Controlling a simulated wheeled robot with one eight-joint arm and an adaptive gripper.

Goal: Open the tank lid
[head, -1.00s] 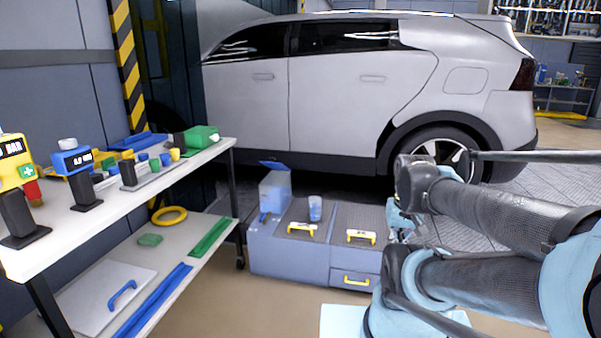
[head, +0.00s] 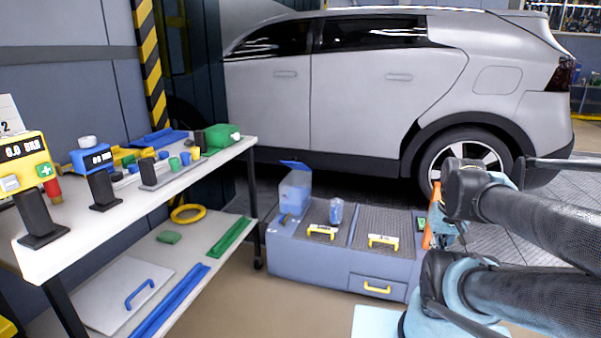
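The tank (head: 294,192) is a translucent pale-blue box at the back left of the low grey-blue bench in the head view. Its blue lid (head: 296,165) shows as a thin tilted plate at the tank's top and looks raised. My arm comes in from the right. My gripper (head: 460,232) seems to be partly visible at the bench's right end, well to the right of the tank and apart from it. Its fingertips are largely hidden by my arm, so their opening is unclear.
The bench top (head: 345,222) carries a small clear blue cup (head: 336,211) and two yellow handles (head: 383,241). An orange item (head: 430,228) stands at its right end. A white shelf table (head: 200,180) with gauges is at left. A silver car (head: 390,90) stands behind.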

